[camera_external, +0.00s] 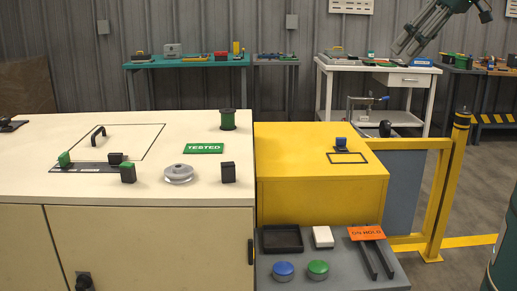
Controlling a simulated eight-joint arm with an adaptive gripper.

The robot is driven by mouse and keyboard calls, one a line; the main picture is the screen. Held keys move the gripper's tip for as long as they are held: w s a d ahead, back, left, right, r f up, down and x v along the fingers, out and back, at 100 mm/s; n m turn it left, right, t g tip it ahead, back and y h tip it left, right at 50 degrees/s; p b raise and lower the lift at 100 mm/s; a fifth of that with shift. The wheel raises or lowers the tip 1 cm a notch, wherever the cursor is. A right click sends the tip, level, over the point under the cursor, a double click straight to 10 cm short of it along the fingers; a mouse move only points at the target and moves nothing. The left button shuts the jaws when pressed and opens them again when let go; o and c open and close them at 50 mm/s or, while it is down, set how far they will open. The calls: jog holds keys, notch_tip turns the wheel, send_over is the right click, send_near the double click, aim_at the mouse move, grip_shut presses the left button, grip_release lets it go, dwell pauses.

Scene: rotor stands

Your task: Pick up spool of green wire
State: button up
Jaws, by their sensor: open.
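The spool of green wire (228,120) stands upright near the back right edge of the cream bench top. It has dark end flanges, and nothing touches it. My gripper (406,48) is at the upper right, high above and well to the right of the spool. It is open and points down to the left, with no object visible in it.
A green TESTED sign (204,148), a grey pulley (179,173) and a black block (228,172) sit in front of the spool. A yellow cabinet (300,150) adjoins the bench. A yellow rail (443,190) stands at right. Bench space left of the spool is clear.

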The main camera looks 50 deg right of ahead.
jog(key=w+a+r+m+g, duration=0.1)
jog(key=w+r+m, duration=0.15)
jog(key=w, duration=0.45)
jog(key=w+a+r+m+g, duration=0.1)
jog(key=w+r+m, duration=0.15)
jog(key=w, duration=0.45)
jog(key=m+g+h, duration=0.2)
jog(key=m+g, duration=0.3)
jog(key=m, duration=0.7)
send_over(227, 110)
jog(key=s, duration=0.1)
jog(key=f, duration=2.3)
jog(key=shift+a+f, duration=0.2)
jog(key=shift+a, duration=0.2)
jog(key=shift+w+a+f, duration=0.15)
jog(key=shift+w+f, duration=0.1)
jog(key=shift+f, duration=0.25)
jog(key=shift+d+f, duration=0.2)
jog(key=shift+f, duration=1.1)
